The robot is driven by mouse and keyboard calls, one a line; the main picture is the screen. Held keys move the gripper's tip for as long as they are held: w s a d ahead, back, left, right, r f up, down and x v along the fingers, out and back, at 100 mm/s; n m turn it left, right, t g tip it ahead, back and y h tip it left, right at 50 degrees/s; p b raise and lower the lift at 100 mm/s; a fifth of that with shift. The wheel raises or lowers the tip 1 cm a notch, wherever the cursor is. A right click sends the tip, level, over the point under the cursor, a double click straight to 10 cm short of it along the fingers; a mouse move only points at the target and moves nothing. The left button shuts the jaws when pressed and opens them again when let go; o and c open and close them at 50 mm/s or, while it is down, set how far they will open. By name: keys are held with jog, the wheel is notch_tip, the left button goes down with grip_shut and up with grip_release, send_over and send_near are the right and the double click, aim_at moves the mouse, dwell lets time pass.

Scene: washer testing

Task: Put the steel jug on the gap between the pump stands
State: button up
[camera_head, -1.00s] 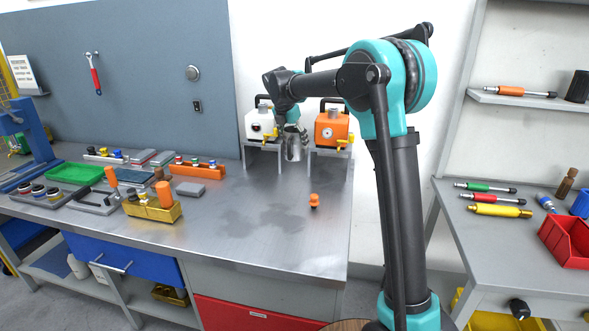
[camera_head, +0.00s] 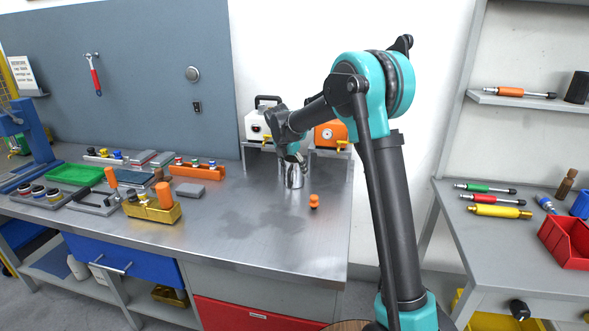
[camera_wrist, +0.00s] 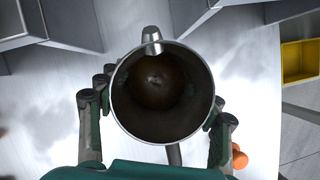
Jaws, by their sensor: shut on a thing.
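The steel jug (camera_head: 293,177) is upright in front of the pump stands, near the bench top; I cannot tell whether it touches it. The wrist view looks down into the open mouth of the jug (camera_wrist: 163,90), its spout toward the stands. My gripper (camera_wrist: 160,98) has a finger on each side of the jug and is shut on it; in the head view my gripper (camera_head: 291,158) partly hides its top. The left pump stand (camera_head: 262,150) bears a white pump (camera_head: 256,124). The right pump stand (camera_head: 318,156) bears an orange pump (camera_head: 328,134), partly behind my arm.
A small orange knob-like object (camera_head: 314,202) stands close to the jug, at front right; it also shows in the wrist view (camera_wrist: 240,159). A yellow block (camera_head: 152,211) and orange rack (camera_head: 197,171) lie further left. The bench front middle is clear.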

jog(key=o, duration=1.2)
jog(key=shift+f, duration=0.1)
jog(key=v, duration=1.2)
